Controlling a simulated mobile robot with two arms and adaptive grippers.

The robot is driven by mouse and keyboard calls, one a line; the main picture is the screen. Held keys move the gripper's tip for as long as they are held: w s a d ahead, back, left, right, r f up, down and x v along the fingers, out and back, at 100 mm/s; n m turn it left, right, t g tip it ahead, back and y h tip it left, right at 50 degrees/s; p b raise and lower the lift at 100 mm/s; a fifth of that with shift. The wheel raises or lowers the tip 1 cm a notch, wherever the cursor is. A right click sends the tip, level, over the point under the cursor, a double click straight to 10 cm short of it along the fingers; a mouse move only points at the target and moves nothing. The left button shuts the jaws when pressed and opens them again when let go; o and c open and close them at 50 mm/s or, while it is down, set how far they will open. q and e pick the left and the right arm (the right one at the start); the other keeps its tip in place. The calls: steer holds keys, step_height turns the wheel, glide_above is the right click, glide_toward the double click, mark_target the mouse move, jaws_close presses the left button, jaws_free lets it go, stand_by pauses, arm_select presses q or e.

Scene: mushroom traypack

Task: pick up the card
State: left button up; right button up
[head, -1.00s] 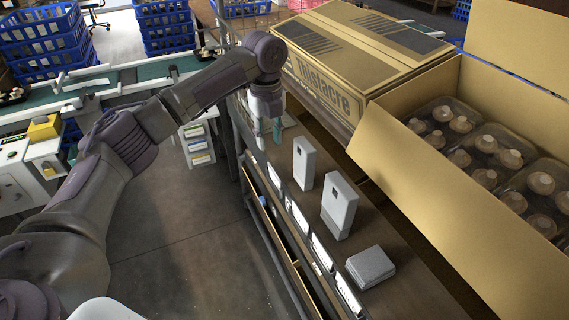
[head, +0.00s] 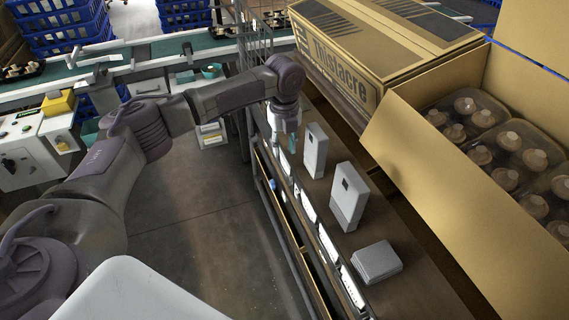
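Several small white cards stand in a row along the front edge of the wooden shelf, one of them a white card (head: 327,243) near the middle. A flat grey stack or box (head: 377,262) lies on the shelf top; I cannot tell whether it is made of cards. My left gripper (head: 286,158) points down at the shelf's far front edge, left of the two upright grey boxes. Its fingers look apart with nothing visible between them. The fingertips are small, and contact with the edge cannot be told. My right gripper is not in view.
Two upright grey boxes, a farther one (head: 315,151) and a nearer one (head: 349,196), stand on the shelf (head: 405,288). A closed carton (head: 335,72) and an open carton (head: 420,165) with mushroom trays lie to the right. The floor left of the shelf is clear.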

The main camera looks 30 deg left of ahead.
mark_target(285, 164)
arm_select(q)
step_height(285, 164, down, 2)
steer(key=shift+f, duration=0.25)
jaws_close()
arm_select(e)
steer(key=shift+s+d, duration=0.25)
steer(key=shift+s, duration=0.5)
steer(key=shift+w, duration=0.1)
